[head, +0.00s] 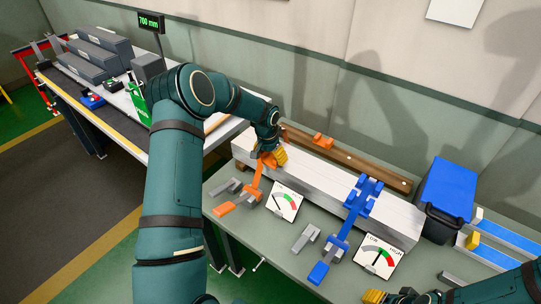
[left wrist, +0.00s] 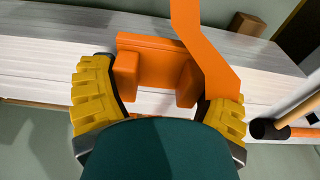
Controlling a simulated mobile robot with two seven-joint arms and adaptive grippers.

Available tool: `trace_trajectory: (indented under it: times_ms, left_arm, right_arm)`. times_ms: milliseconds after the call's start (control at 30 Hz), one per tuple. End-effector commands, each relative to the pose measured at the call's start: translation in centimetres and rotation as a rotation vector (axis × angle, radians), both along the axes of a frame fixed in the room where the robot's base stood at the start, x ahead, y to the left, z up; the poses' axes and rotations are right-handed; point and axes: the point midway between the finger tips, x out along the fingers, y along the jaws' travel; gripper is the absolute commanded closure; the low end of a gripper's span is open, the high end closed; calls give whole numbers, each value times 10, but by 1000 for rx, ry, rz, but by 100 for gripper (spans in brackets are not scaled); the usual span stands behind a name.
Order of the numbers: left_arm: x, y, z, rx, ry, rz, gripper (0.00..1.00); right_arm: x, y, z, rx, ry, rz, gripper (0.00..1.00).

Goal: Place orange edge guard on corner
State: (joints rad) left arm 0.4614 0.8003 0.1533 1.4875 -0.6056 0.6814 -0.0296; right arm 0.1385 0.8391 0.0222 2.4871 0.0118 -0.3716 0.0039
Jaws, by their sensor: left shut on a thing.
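My left gripper (head: 273,157) is over the left end of the stack of pale profiles (head: 330,186). In the left wrist view its yellow ribbed fingers (left wrist: 158,105) are on both sides of an orange edge guard (left wrist: 153,58), shut on it. The guard is at the edge of the profiles; I cannot tell whether it is seated. An orange strap (left wrist: 205,45) crosses beside and partly over the guard. In the head view the arm and fingers hide most of this guard. My right gripper (head: 388,297) is partly cut off at the bottom edge, its opening unclear.
Another orange guard (head: 322,141) rests on the brown timber (head: 350,160) behind. A blue strap with blue guards (head: 364,192) crosses the stack at right. Two dial gauges (head: 285,201) (head: 379,257), a grey clip (head: 306,238) and a blue bin (head: 447,190) stand around it.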

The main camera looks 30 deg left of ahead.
Motion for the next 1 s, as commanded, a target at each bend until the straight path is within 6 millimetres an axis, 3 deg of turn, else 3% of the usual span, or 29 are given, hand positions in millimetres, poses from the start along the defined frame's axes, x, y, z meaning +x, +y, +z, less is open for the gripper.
trace_trajectory:
  times_ms: [133, 167, 200, 500, 667, 1000]
  left_arm:
    - [0, 0, -5, 0, 0, -1, 51]
    - [0, 0, -4, 0, 0, 0, 9]
    - [0, 0, -4, 0, 0, 0, 0]
    - [0, 0, -2, 0, 0, 0, 0]
    - [0, 0, 10, 0, -1, 1, 0]
    - [-10, 1, 79, 2, -2, 0, 0]
  right_arm:
    - [0, 0, -5, -1, 0, 0, 53]
    - [0, 0, -4, -1, 0, 0, 53]
    - [0, 0, -4, -1, 0, 0, 53]
    - [0, 0, -2, -1, -1, 0, 53]
    - [0, 0, 10, 1, -1, 0, 53]
    - [0, 0, 8, 1, 0, 0, 53]
